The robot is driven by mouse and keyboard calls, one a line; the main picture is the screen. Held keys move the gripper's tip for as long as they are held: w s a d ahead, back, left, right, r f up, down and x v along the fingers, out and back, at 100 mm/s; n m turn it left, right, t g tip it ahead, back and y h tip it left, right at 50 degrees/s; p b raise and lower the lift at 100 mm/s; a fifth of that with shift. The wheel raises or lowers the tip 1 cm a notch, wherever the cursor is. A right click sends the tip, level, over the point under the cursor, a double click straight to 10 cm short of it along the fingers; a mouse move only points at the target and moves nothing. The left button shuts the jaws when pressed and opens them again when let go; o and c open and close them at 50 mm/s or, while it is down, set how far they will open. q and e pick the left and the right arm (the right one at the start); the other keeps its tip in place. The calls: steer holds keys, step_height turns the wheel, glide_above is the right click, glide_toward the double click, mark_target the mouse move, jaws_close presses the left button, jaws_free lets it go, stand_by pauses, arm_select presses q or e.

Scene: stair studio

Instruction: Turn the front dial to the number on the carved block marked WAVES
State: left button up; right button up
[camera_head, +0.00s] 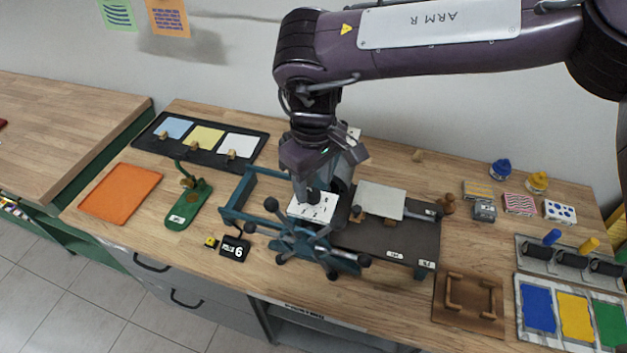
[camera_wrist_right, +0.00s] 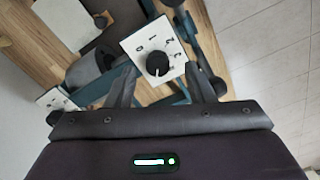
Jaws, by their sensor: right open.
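The front dial is a black round knob (camera_wrist_right: 157,63) on a white number plate (camera_wrist_right: 137,41), seen in the right wrist view. In the head view its plate (camera_head: 325,211) lies under my right gripper (camera_head: 312,188). My right gripper is open, its fingers (camera_wrist_right: 160,76) on either side of the knob in the wrist view; contact cannot be told. The knob's pointer setting is unclear. A dark block (camera_head: 235,247) with a pale label and a white 6 stands left of the handwheel; its label is too small to read. My left gripper is out of view.
A blue-green press frame with a spoked handwheel (camera_head: 311,246) stands around the dial. A second white plate with a knob (camera_wrist_right: 52,98) shows left in the wrist view. Patterned blocks (camera_head: 519,204) and colour panels (camera_head: 537,308) stand right; an orange mat (camera_head: 120,192) lies left.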

mark_target(314, 192)
steer(key=f, duration=0.1)
steer(key=w+f, duration=0.1)
steer(key=f, duration=0.1)
steer(key=shift+f+p, duration=0.15)
steer(key=shift+p, duration=0.2)
steer(key=shift+s, duration=0.15)
steer(key=shift+s, duration=0.1)
steer(key=shift+c, duration=0.8)
steer(key=c, duration=0.8)
steer(key=shift+c, duration=0.2)
